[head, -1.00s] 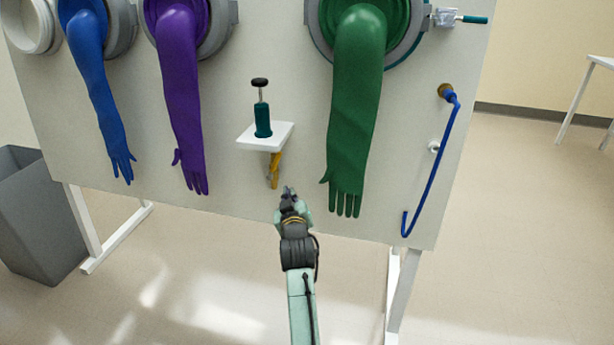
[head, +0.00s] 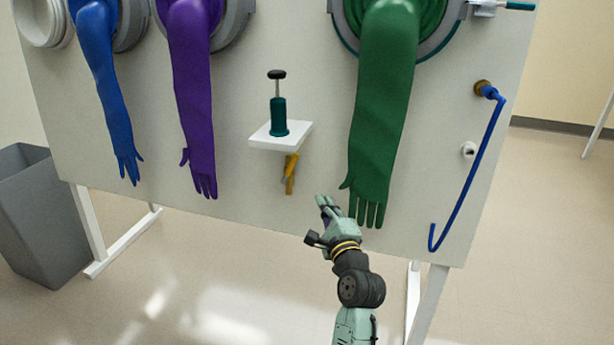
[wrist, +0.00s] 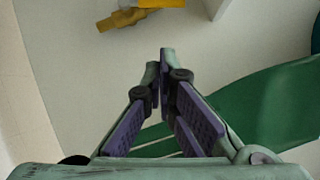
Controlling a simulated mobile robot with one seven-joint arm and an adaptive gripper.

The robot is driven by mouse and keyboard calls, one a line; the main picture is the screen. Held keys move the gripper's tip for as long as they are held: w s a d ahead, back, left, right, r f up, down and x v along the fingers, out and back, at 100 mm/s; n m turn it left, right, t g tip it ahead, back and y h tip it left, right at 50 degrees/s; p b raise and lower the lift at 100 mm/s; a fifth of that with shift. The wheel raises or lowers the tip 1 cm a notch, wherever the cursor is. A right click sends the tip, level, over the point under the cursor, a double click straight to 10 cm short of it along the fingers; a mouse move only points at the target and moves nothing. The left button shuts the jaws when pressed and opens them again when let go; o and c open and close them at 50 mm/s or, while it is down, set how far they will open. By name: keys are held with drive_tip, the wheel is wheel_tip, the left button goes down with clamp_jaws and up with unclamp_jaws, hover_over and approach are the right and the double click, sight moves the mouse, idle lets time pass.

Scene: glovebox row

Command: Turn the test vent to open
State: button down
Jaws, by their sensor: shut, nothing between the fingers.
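Two fittings could be the test vent, and no label shows which. One is a clear valve with a teal handle (head: 518,5), cut by the top edge at the upper right. The other is a yellow lever-like part (head: 290,174) under the small white shelf (head: 270,140); yellow also shows at the top of the wrist view (wrist: 125,19). My gripper (head: 326,203) is in front of the panel, below and right of the yellow part and apart from it. In the wrist view its fingertips (wrist: 160,60) are together and empty.
A green glove (head: 381,120) hangs close to the right of my gripper. A teal hand pump (head: 279,120) stands on the shelf. Purple (head: 193,100) and blue (head: 105,100) gloves hang left. A bent blue tube (head: 467,180) and a white fitting (head: 469,150) are at right.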

sight(290, 169)
drive_tip(key=a+r+p+x, duration=0.1)
drive_tip(key=a+p+x, duration=0.1)
drive_tip(key=x, duration=0.9)
drive_tip(key=shift+s+a, duration=0.25)
drive_tip(key=shift+s, duration=0.05)
drive_tip(key=n+g+p, duration=0.1)
drive_tip(key=p, duration=0.1)
drive_tip(key=a+r+n+g+p, duration=0.1)
drive_tip(key=n+p, duration=0.1)
drive_tip(key=p, duration=0.1)
drive_tip(key=r+n+p, duration=0.1)
drive_tip(key=p, duration=0.1)
drive_tip(key=shift+w+a+n+g, duration=0.3)
drive_tip(key=shift+w+a+g, duration=0.05)
drive_tip(key=shift+w+g, duration=0.05)
drive_tip(key=shift+d, duration=0.1)
